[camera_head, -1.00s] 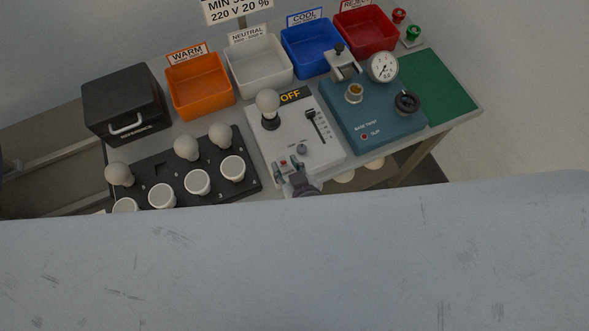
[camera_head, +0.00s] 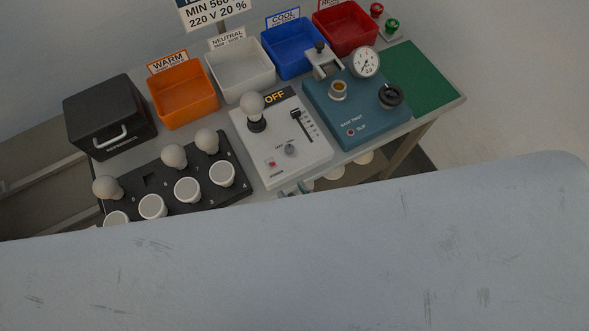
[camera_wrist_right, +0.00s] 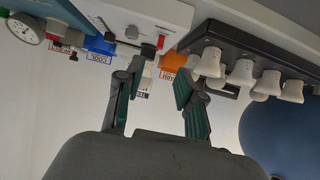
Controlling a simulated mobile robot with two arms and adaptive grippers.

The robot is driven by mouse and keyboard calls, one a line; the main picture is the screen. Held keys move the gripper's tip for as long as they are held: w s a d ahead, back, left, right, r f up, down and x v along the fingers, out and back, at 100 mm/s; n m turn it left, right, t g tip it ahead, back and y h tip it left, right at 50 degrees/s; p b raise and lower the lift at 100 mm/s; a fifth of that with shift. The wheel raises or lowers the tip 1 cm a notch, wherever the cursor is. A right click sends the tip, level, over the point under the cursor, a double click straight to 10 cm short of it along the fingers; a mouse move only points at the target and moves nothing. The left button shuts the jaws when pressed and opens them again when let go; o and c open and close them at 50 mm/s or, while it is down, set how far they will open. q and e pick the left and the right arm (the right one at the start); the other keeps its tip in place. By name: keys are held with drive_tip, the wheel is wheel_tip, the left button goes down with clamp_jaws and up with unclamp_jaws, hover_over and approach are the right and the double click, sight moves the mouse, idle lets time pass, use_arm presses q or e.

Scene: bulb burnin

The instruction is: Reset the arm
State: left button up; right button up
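My right gripper (camera_head: 296,188) shows only by its fingertips at the front edge of the white test unit (camera_head: 290,155) in the head view; the rest is hidden. In the right wrist view the gripper (camera_wrist_right: 158,78) has its two green-lined fingers apart, with nothing between them. My left gripper is in neither view. A frosted bulb (camera_head: 252,104) stands upright in the test unit's socket, and its display reads OFF (camera_head: 276,97). The black rack (camera_head: 233,160) holds three bulbs, one of them at its left end (camera_head: 107,187), and a row of white cups (camera_head: 187,190).
Orange (camera_head: 183,101), white (camera_head: 241,72), blue (camera_head: 292,48) and red (camera_head: 346,29) bins line the back. A black box (camera_head: 108,114) stands at left. A blue base-twist unit (camera_head: 355,112) and green mat (camera_head: 425,80) are at right. A large pale surface blocks the lower head view.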

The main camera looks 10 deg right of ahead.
drive_tip(key=s+d+f+g+h+b, duration=0.1)
drive_tip(key=s+d+f+g, duration=0.15)
drive_tip(key=f, duration=0.75)
drive_tip(key=s+d+f+n+g, duration=0.1)
drive_tip(key=s+d+f, duration=0.15)
drive_tip(key=f, duration=0.85)
drive_tip(key=s+d+f+g+h+b, duration=0.1)
drive_tip(key=d+f+g, duration=0.15)
drive_tip(key=f, duration=0.75)
use_arm(q)
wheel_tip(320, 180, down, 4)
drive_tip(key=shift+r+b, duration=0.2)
drive_tip(key=shift+b, duration=0.6)
use_arm(e)
drive_tip(key=s+d+f+m+g+h, duration=0.1)
drive_tip(key=s+d+f+g, duration=0.3)
drive_tip(key=s+d+f, duration=0.7)
wheel_tip(320, 180, down, 4)
drive_tip(key=s+m, duration=0.1)
drive_tip(key=s, duration=0.1)
drive_tip(key=shift+s+d+g+h, duration=0.3)
drive_tip(key=shift+s+d+h, duration=0.05)
drive_tip(key=shift+h, duration=0.05)
